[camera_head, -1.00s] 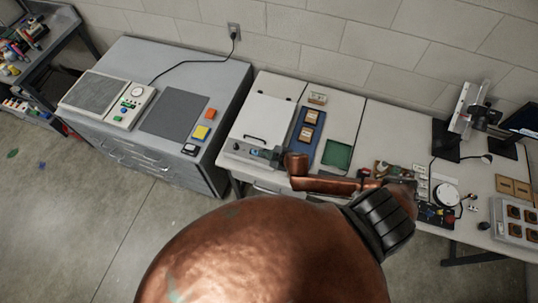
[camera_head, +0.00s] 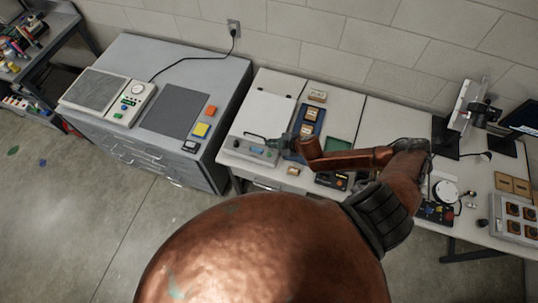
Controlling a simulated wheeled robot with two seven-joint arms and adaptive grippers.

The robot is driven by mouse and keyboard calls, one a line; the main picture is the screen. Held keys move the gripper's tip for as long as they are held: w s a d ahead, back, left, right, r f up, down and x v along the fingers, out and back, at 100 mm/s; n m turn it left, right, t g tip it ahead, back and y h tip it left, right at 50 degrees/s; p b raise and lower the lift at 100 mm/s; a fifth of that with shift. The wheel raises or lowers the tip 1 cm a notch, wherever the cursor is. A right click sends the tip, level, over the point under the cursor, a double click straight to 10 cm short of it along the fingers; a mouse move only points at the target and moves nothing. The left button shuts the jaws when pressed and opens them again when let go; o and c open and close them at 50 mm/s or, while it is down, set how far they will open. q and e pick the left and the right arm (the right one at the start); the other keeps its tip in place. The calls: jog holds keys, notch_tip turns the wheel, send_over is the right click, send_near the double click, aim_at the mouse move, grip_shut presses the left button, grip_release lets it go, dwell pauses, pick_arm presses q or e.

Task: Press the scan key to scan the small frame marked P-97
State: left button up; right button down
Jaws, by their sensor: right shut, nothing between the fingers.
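The white flatbed scanner (camera_head: 264,113) stands at the left end of the white table, its lid down. Its front panel (camera_head: 236,147) carries small keys; their labels are too small to read. My right gripper (camera_head: 268,141) is shut and empty, over the panel near the lid's front edge; I cannot tell whether it touches a key. Small brown frames (camera_head: 311,116) lie on a blue tray (camera_head: 318,129) right of the scanner. I cannot read P-97 on any of them, nor see under the lid. My left gripper is out of view.
A grey cabinet (camera_head: 225,84) on the left carries a device with a grey plate (camera_head: 98,88), a dark mat (camera_head: 172,108) and coloured blocks. Further right on the table stand a round white dish (camera_head: 446,191) and a tray of brown pieces (camera_head: 518,221). My copper arm crosses the table's middle.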

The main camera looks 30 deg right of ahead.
jog(key=b, duration=0.6)
send_over(270, 155)
notch_tip(270, 155, down, 7)
jog(key=shift+r, duration=0.2)
jog(key=shift+f+b, duration=0.5)
jog(key=shift+f, duration=0.2)
jog(key=shift+d+f, duration=0.1)
jog(key=shift+f, duration=0.3)
